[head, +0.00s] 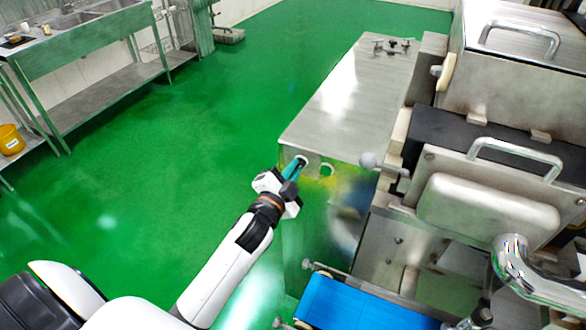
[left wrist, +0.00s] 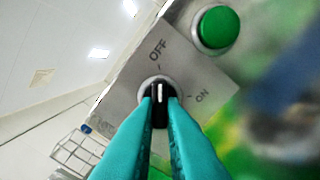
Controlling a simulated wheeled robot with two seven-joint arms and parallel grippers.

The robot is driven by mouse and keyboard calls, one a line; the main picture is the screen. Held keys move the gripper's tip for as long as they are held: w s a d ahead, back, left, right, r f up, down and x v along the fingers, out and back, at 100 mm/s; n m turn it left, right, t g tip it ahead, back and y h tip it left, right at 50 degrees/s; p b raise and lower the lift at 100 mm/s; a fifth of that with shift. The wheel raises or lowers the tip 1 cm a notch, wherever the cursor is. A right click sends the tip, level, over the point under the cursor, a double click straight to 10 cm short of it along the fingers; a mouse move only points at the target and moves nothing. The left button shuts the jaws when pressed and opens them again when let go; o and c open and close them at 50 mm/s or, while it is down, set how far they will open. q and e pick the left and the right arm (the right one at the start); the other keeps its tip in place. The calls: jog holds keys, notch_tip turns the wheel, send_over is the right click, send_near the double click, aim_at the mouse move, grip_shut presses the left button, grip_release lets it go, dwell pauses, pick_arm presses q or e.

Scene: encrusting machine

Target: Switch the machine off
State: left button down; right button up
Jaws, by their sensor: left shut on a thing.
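The machine (head: 345,95) stands at the right of the head view, with a small control panel on its near end. In the left wrist view a black rotary knob (left wrist: 160,91) with a white line sits on a grey plate marked OFF and ON. The white line points up toward the tick under OFF. My left gripper (head: 300,164) has its teal fingers shut on the knob, one on each side; the fingers also show in the left wrist view (left wrist: 160,112). The knob itself is hidden in the head view. My right gripper is not in view.
A green push button (left wrist: 216,27) sits beside the knob on the panel. A blue conveyor belt (head: 355,303) lies at the machine's lower front. A metal table (head: 90,40) stands at the far left. The green floor between is clear.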

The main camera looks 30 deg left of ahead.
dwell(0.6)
pick_arm(q)
jog(key=c, duration=1.5)
grip_release()
jog(key=shift+s, duration=0.1)
jog(key=s+b, duration=0.1)
jog(key=s, duration=0.3)
jog(key=s+b, duration=0.1)
jog(key=s, duration=0.3)
jog(key=s+b, duration=0.1)
jog(key=s, duration=0.2)
jog(key=shift+s+d, duration=0.35)
jog(key=shift+s, duration=0.05)
